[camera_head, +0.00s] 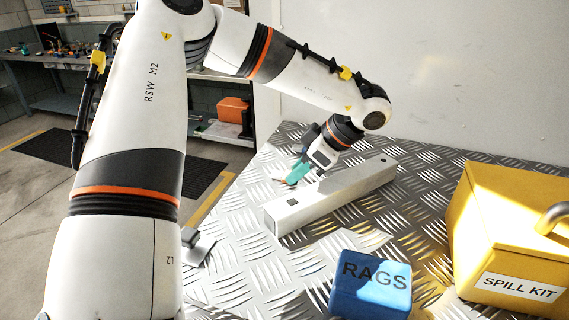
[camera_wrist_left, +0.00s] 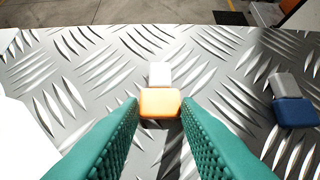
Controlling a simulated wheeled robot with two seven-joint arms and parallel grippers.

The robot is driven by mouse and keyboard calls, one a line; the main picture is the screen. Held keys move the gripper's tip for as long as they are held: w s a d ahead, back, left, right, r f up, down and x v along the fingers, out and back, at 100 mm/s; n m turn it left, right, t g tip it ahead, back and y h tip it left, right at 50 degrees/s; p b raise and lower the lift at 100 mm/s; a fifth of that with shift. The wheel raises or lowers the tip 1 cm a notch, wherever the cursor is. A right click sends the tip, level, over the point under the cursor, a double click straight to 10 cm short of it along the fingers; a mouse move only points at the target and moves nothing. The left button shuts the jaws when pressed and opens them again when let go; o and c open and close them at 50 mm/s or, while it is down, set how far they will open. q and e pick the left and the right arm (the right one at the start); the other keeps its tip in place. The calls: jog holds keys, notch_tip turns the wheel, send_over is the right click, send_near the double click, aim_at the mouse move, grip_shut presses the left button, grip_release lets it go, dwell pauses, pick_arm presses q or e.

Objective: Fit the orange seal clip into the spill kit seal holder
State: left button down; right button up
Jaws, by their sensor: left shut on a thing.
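My left gripper (camera_head: 290,181) reaches down over the metal deck, just behind a pale square bar in the head view. In the left wrist view its teal fingers (camera_wrist_left: 161,105) are shut on the orange seal clip (camera_wrist_left: 160,102), which has a whitish block (camera_wrist_left: 160,74) at its far end. In the head view the clip is too small to make out clearly. The yellow spill kit box (camera_head: 500,220) stands at the right, with a label and a grey handle. I cannot make out its seal holder. My right gripper is not in view.
The pale square bar (camera_head: 345,193) lies across the tread-plate deck (camera_head: 250,255). A blue RAGS box (camera_head: 371,285) stands in front of it. A dark blue piece with a grey end (camera_wrist_left: 292,112) lies right of the clip in the wrist view. A white wall (camera_head: 450,80) rises behind.

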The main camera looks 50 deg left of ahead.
pick_arm(q)
jog(key=shift+r, duration=0.15)
jog(key=shift+r+p, duration=1.4)
jog(key=shift+r, duration=1.5)
jog(key=shift+f, duration=0.1)
